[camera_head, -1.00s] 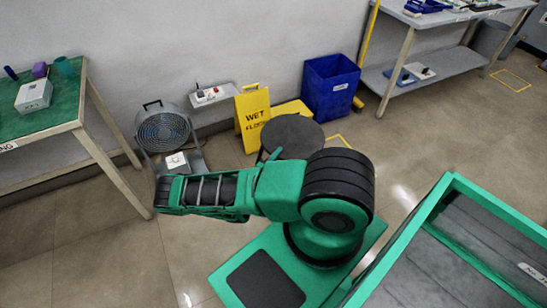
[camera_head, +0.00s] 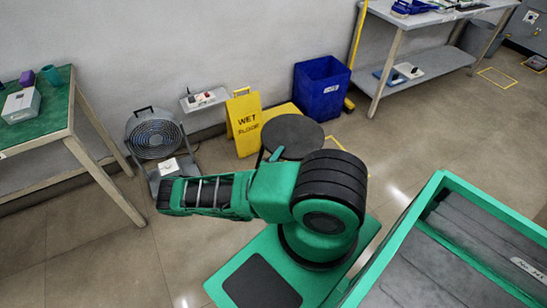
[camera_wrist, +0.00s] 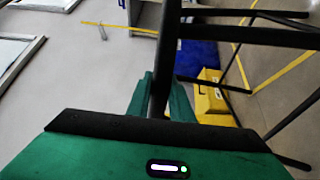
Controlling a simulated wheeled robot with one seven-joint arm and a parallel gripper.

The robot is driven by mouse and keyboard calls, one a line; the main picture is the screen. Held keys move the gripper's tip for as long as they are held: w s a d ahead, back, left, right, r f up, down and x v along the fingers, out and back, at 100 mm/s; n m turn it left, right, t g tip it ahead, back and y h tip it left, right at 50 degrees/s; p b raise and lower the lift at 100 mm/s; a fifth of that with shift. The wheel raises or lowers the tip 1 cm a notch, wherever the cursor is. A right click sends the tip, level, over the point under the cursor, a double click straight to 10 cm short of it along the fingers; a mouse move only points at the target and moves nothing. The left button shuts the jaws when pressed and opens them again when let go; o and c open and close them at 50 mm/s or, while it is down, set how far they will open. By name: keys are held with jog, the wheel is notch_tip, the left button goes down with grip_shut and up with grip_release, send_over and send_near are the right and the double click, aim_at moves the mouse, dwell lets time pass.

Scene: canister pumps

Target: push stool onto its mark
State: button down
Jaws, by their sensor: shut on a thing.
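The stool (camera_head: 292,137) has a round dark seat and thin black legs. In the head view it stands just beyond my arm, which hides its lower part. In the wrist view my gripper (camera_wrist: 160,98) is shut on one upright black stool leg (camera_wrist: 165,55), with green fingers on both sides of it. A yellow floor outline (camera_head: 335,142) shows just right of the stool, partly hidden by my arm. Yellow floor lines (camera_wrist: 285,72) also show behind the legs in the wrist view. I cannot tell how the feet stand relative to them.
A yellow wet-floor sign (camera_head: 244,125) stands just left of the stool, a blue bin (camera_head: 322,87) behind it. A fan (camera_head: 155,136) is farther left, by a green-topped table (camera_head: 40,130). A grey shelf table (camera_head: 425,70) stands back right. Another yellow outline (camera_head: 497,79) lies on open floor at right.

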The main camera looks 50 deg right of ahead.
aim_at(306, 142)
jog(key=shift+s+d+f, duration=0.15)
jog(key=shift+s+d, duration=0.05)
jog(key=shift+s+d, duration=0.25)
jog(key=shift+d, duration=0.9)
jog(key=shift+s+d, duration=0.25)
jog(key=shift+d, duration=0.9)
jog(key=shift+s+d, duration=0.2)
jog(key=shift+d, duration=0.6)
jog(key=shift+s+d, duration=0.2)
jog(key=shift+d, duration=0.65)
jog(key=shift+s+d, duration=0.2)
jog(key=shift+d, duration=0.6)
jog(key=shift+s+d, duration=0.2)
jog(key=shift+d, duration=0.6)
jog(key=shift+s+d, duration=0.15)
jog(key=shift+d, duration=0.65)
jog(key=shift+s+d, duration=0.2)
jog(key=shift+d, duration=0.6)
